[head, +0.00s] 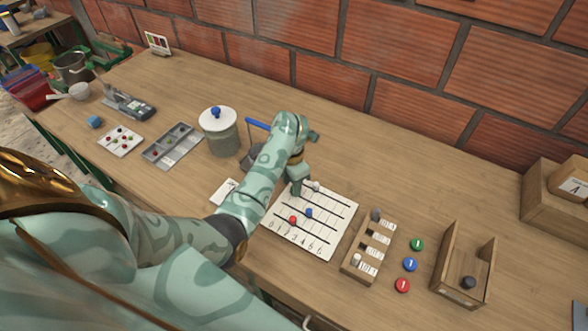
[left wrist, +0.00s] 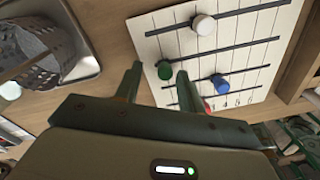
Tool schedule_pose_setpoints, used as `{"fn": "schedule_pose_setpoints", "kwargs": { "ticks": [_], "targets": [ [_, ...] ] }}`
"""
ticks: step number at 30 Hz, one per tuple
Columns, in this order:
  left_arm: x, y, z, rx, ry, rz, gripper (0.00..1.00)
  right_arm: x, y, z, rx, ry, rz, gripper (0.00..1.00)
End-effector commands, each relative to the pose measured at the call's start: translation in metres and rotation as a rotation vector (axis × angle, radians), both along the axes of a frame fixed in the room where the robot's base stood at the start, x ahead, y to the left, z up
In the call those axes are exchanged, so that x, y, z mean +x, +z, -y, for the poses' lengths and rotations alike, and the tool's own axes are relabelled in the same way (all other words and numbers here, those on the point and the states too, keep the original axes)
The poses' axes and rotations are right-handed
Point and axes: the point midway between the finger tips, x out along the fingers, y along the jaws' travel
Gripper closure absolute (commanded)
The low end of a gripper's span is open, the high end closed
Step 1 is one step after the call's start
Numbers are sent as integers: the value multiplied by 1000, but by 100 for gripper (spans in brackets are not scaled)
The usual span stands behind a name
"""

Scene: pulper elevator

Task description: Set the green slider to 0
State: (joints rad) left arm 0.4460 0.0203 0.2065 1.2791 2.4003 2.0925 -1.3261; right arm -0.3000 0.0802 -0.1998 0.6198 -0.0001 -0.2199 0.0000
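The white slider board (head: 322,238) lies on the table, with dark tracks and numbers along its near edge, 0 at the left. The green slider (left wrist: 164,69) sits at the left end of its track in the left wrist view; in the head view my arm hides it. My left gripper (head: 298,190) is low over the board's far-left part. Its fingers (left wrist: 160,76) are apart, with the green slider showing between their tips; contact cannot be told. The white slider (left wrist: 204,25), blue slider (left wrist: 220,83) and partly hidden red slider (head: 293,219) are on other tracks. My right gripper is not in view.
A lidded jar (head: 220,135) and grey tray (head: 172,146) stand left of the board. A wooden rack (head: 350,266), coloured discs (head: 410,264) and an open wooden box (head: 447,260) lie to the right. The table behind the board is mostly clear.

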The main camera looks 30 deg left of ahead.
Motion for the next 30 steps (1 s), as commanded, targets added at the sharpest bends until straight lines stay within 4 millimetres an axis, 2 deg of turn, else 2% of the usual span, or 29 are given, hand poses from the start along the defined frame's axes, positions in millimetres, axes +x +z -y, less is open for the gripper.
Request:
{"fn": "schedule_pose_setpoints", "kwargs": {
  "ticks": [7,11,14,24,30],
  "targets": [
    [0,1,1,-3,-1,-1,61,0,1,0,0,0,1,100],
    [0,14,1,-2,0,0,61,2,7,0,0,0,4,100],
    [1,36,0,-2,0,4,61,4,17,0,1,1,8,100],
    [3,128,-5,0,0,3,61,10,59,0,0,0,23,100],
    [3,157,-6,-1,0,1,61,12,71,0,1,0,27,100]
  ]
}}
